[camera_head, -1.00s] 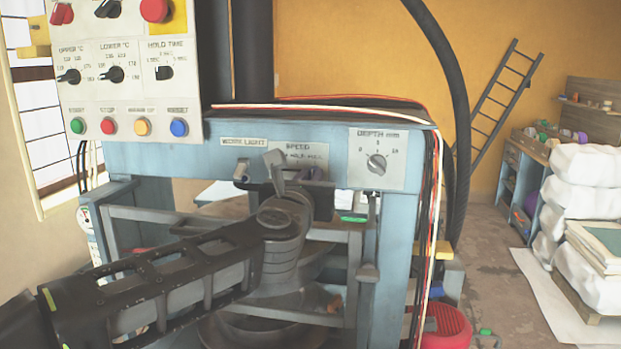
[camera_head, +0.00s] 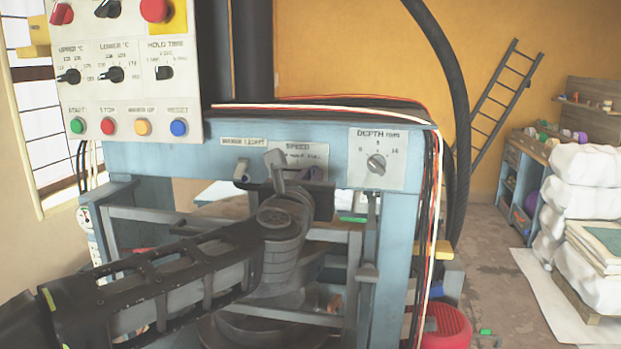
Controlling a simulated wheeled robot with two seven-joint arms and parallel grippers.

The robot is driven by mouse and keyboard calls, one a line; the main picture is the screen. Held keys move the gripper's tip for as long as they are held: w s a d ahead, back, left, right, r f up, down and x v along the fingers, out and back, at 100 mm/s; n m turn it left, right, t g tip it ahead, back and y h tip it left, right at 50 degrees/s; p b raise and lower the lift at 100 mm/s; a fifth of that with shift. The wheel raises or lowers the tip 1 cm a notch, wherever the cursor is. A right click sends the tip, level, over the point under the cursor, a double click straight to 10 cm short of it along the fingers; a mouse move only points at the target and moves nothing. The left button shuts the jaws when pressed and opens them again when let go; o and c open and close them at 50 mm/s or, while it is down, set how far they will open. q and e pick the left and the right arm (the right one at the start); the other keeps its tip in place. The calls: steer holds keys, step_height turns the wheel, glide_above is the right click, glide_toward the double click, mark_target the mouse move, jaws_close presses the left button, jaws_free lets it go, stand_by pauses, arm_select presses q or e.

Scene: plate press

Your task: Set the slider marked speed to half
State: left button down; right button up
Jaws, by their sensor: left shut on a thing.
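The plate labelled SPEED (camera_head: 305,151) is on the blue front beam of the press, between the working light label and the depth dial. My left arm comes in from the lower left, and my left gripper (camera_head: 293,172) is at the lower part of this plate. It is shut on the speed slider. The gripper's fingers and wrist cover most of the slider and the plate's lower part, so the slider's exact position on its scale cannot be read. My right gripper is not in view.
A working light switch (camera_head: 242,169) sits close left of the gripper. The depth dial (camera_head: 376,164) is to the right. A control panel (camera_head: 125,100) with knobs and coloured buttons hangs at upper left. Cables (camera_head: 432,220) run down the press's right side.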

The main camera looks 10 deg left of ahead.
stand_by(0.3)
arm_select(q)
steer(key=a+b, duration=0.1)
steer(key=a, duration=0.2)
steer(key=shift+a, duration=0.35)
steer(key=shift+d, duration=0.15)
steer(key=c, duration=1.4)
jaws_free()
steer(key=shift+c, duration=0.2)
steer(key=shift+s+b, duration=0.45)
steer(key=shift+s, duration=3.5)
